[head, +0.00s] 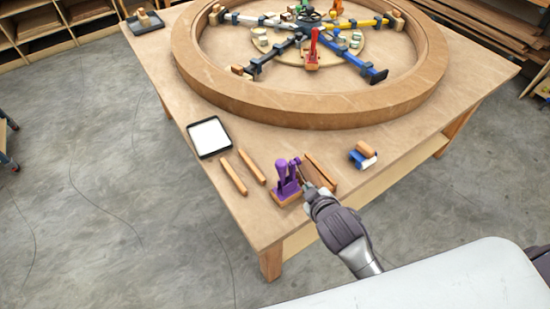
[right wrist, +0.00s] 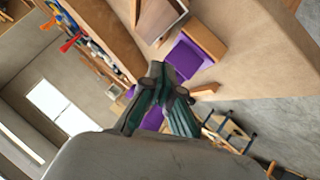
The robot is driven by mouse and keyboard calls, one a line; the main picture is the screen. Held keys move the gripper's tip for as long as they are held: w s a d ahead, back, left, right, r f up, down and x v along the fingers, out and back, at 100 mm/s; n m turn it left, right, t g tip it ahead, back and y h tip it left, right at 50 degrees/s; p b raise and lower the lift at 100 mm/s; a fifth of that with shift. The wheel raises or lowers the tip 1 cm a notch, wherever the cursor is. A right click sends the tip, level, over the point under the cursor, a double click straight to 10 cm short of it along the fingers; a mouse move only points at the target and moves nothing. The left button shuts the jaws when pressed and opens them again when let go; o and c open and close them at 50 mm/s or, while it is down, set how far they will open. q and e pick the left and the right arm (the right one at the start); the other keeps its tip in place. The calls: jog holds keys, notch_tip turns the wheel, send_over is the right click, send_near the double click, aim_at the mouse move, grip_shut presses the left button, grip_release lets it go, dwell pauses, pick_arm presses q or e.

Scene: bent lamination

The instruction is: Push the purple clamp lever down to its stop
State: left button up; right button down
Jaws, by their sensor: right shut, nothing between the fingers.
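The purple clamp (head: 286,186) stands on a small wooden block near the table's front corner. Its purple lever (head: 281,168) looks upright in the head view. My right gripper (head: 305,184) is shut and empty, close beside the clamp on its right; I cannot tell whether it touches. In the right wrist view the shut fingers (right wrist: 160,82) are in front of the clamp and hide part of it. A purple clamp part (right wrist: 187,60) shows beyond the fingertips, with more purple behind the fingers. My left gripper is not in view.
A wooden piece (head: 321,170) lies just right of the clamp. Two wooden bars (head: 233,176) and a white-topped tray (head: 209,137) lie to its left. A blue-and-wood roller (head: 362,156) lies right. The large wooden ring (head: 300,112) fills the table's back.

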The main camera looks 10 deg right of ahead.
jog(key=w+a+r+n+t+y, duration=0.2)
jog(key=w+a+r+n+t, duration=0.15)
jog(key=r, duration=0.35)
jog(key=w+a+r+n+t+y, duration=0.2)
jog(key=w+a+r+n+y, duration=0.15)
jog(key=r, duration=0.35)
jog(key=w+a+r+n+t+y, duration=0.1)
jog(key=w+a+r+n+t, duration=0.2)
jog(key=r+n, duration=0.3)
jog(key=s+a+r+n+g+y, duration=0.35)
jog(key=a+n+g+y, duration=0.35)
jog(key=n, duration=0.5)
jog(key=s+a+r+n+g+y, duration=0.35)
jog(key=a+n+g+y, duration=0.35)
jog(key=n, duration=0.5)
jog(key=d+f+n+g+h, duration=0.3)
jog(key=f+n+g+h, duration=0.3)
jog(key=f+n+h, duration=0.5)
jog(key=w+d+n+h, duration=0.1)
jog(key=d+h, duration=0.1)
jog(key=d, duration=0.3)
jog(key=w+d+f+n+h, duration=0.1)
jog(key=w+d+h, duration=0.1)
jog(key=d, duration=0.4)
jog(key=w+d+n+h+p, duration=0.1)
jog(key=d+h, duration=0.2)
jog(key=d, duration=0.2)
jog(key=shift+w+d+f+t+h, duration=0.15)
jog(key=shift+d+f+t+h, duration=0.1)
jog(key=shift+h, duration=0.1)
